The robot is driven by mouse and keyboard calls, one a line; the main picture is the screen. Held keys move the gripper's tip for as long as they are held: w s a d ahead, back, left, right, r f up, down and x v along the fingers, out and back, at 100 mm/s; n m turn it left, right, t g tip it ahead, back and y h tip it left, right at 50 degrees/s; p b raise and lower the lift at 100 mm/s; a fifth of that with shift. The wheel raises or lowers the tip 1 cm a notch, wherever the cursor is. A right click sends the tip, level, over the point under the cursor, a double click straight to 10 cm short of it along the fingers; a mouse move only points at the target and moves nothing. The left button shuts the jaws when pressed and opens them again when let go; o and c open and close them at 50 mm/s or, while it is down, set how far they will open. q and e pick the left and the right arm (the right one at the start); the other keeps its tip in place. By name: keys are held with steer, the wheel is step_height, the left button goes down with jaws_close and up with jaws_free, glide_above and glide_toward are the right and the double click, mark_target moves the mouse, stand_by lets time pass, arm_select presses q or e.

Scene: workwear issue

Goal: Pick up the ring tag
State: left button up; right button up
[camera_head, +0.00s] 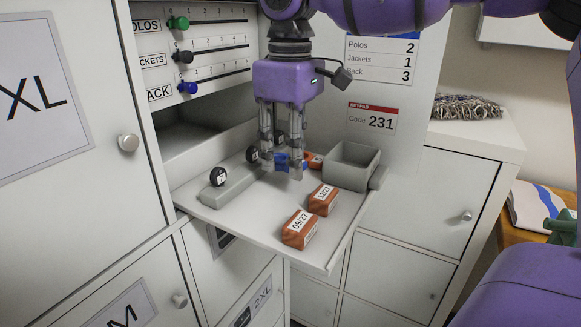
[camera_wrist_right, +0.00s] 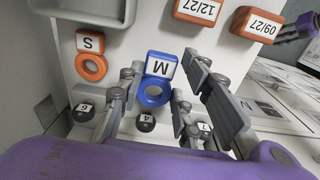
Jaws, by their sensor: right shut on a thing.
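A blue ring tag (camera_wrist_right: 153,92) marked M is between the fingers of my right gripper (camera_wrist_right: 170,82) in the wrist view. In the head view my right gripper (camera_head: 282,170) points down over the pull-out shelf, shut on the blue tag (camera_head: 283,161), which is mostly hidden by the fingers. An orange ring tag (camera_wrist_right: 91,66) marked S lies beside it, and part of it (camera_head: 314,160) shows just right of the fingers in the head view. I cannot tell whether the blue tag touches the shelf. My left gripper is not in view.
The shelf (camera_head: 250,222) also carries orange-brown blocks dated 09/27 (camera_head: 299,230) and 12/27 (camera_head: 323,199), a grey open bin (camera_head: 352,168) and black numbered knobs (camera_head: 217,177). Pegged rails (camera_head: 205,48) are above left. A keypad sign (camera_head: 371,118) is behind.

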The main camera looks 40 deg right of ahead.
steer(key=s+a+r, duration=0.3)
steer(key=a+r, duration=0.1)
steer(key=r, duration=0.2)
steer(key=shift+s+a, duration=0.15)
steer(key=shift+s, duration=0.05)
steer(key=s+a+r, duration=0.1)
steer(key=a, duration=0.1)
steer(key=s+a+r, duration=0.1)
steer(key=s+a, duration=0.1)
steer(key=s+a+r, duration=0.1)
steer(key=s+a, duration=0.1)
steer(key=shift+a+r, duration=0.15)
steer(key=shift+a, duration=0.1)
